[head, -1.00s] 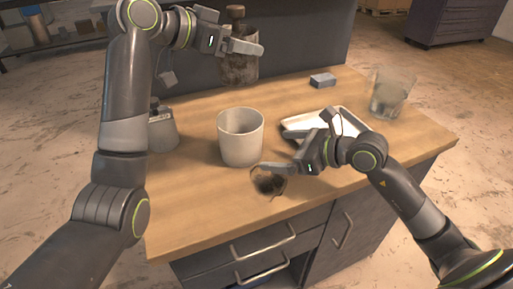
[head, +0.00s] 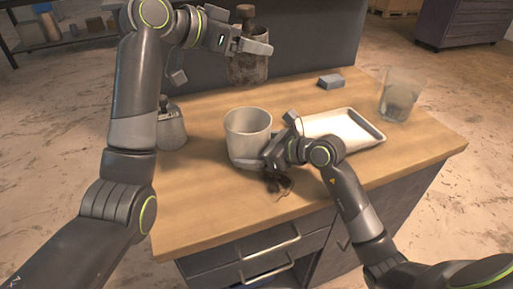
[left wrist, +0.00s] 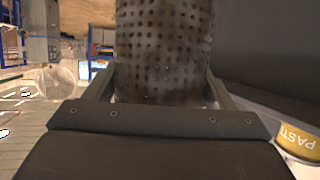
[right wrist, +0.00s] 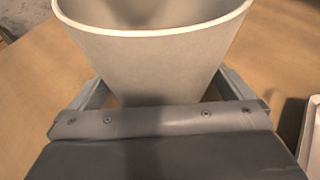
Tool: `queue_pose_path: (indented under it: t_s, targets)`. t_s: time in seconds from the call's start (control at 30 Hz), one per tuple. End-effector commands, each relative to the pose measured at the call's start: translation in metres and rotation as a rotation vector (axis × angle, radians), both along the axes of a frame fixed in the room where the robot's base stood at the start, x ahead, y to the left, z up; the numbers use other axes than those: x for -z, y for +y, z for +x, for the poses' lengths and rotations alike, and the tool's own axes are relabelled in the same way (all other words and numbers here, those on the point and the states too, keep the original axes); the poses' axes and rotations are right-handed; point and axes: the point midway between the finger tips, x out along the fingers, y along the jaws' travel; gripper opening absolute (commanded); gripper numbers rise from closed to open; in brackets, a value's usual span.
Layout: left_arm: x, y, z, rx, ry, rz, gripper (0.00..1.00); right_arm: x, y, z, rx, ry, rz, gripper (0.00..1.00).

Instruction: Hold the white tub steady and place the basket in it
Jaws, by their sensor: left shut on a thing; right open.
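The basket (head: 248,69) is a dark, mottled, perforated cylinder with a knob-like top. My left gripper (head: 250,45) is shut on it and holds it upright in the air, behind and above the tub; its holes fill the top of the left wrist view (left wrist: 165,50). The white tub (head: 247,124) stands upright and open on the table. My right gripper (head: 268,146) is open, with its fingers on either side of the tub's lower wall. The right wrist view shows the tub (right wrist: 155,65) between the fingers; whether they touch it I cannot tell.
A shallow white tray (head: 345,130) lies right of the tub. A glass beaker (head: 400,95) and a grey block (head: 331,82) are farther right and back. A grey container (head: 171,130) stands left, beside my left arm.

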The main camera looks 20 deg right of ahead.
Motion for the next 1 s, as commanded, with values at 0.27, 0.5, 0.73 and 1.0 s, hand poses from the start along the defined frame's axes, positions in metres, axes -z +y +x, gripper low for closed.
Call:
queue_pose_path:
  t_s: [0.27,0.5,0.73,1.0]
  targets:
    - [-0.001,0.0,0.0,0.0,-0.001,-0.002,0.45,0.0,0.0,0.0,0.0,0.0,0.0,0.92]
    - [-0.001,0.0,0.0,0.0,-0.001,-0.002,0.45,0.0,0.0,0.0,0.0,0.0,0.0,0.7]
    - [0.012,0.0,0.0,0.001,0.0,-0.002,0.45,0.0,0.0,0.0,0.0,0.0,0.0,0.69]
    - [0.031,0.0,0.0,0.001,0.0,-0.002,0.45,0.0,0.0,0.0,0.0,0.0,0.0,0.69]
